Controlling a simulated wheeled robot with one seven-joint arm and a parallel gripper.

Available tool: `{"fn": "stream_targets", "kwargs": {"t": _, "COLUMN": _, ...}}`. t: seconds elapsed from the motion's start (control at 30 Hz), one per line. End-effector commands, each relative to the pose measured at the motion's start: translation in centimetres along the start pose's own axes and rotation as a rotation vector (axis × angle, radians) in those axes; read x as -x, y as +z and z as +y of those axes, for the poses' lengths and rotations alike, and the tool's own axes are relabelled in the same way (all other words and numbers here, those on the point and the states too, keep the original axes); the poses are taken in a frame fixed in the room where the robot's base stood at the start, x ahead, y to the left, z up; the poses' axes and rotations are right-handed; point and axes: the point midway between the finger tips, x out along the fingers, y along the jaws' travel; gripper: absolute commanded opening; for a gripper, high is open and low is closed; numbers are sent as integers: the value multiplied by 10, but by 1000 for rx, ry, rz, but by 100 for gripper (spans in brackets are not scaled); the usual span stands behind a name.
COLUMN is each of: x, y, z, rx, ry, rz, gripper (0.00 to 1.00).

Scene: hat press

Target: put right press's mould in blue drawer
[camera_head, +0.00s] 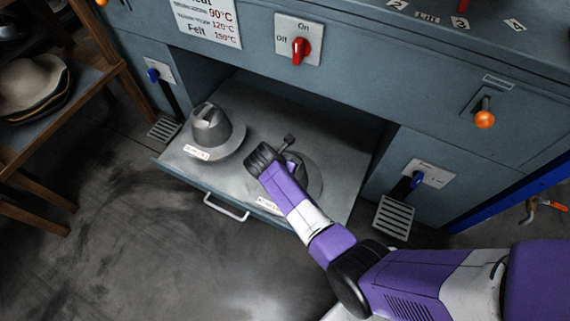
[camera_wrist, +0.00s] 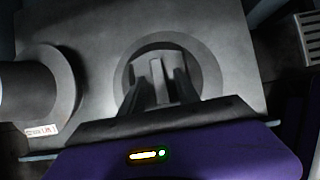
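A round grey mould (camera_head: 312,185) with a wide flat brim sits on the right part of the pulled-out drawer (camera_head: 352,190), mostly hidden by my gripper (camera_head: 277,148) in the head view. In the wrist view the same mould (camera_wrist: 208,68) has a raised bar (camera_wrist: 158,76) across its middle. My gripper (camera_wrist: 158,88) is over it, its dark fingers apart on both sides of the bar. I cannot tell whether they touch it. A second grey mould (camera_head: 211,130), hat-shaped with a label, stands at the drawer's left; it also shows in the wrist view (camera_wrist: 62,75).
The blue-grey press cabinet (camera_head: 360,65) rises behind the drawer, with a red switch (camera_head: 300,50) and an orange-knobbed lever (camera_head: 485,118). Foot pedals (camera_head: 394,216) flank the drawer. A wooden rack with hats (camera_head: 30,82) stands left. The front-left floor is clear.

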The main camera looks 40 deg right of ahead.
Motion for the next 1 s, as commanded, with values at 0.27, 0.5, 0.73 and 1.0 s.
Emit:
{"fn": "stream_targets", "kwargs": {"t": 0.27, "x": 22, "y": 3, "z": 0, "rx": 2, "ry": 1, "rz": -1, "gripper": 38}}
{"fn": "stream_targets", "kwargs": {"t": 0.5, "x": 72, "y": 4, "z": 0, "rx": 3, "ry": 2, "rz": -2, "gripper": 38}}
{"fn": "stream_targets", "kwargs": {"t": 0.73, "x": 109, "y": 3, "z": 0, "rx": 1, "ry": 1, "rz": -1, "gripper": 38}}
{"fn": "stream_targets", "kwargs": {"t": 1.0, "x": 123, "y": 1, "z": 0, "rx": 0, "ry": 0, "rz": 0, "gripper": 38}}
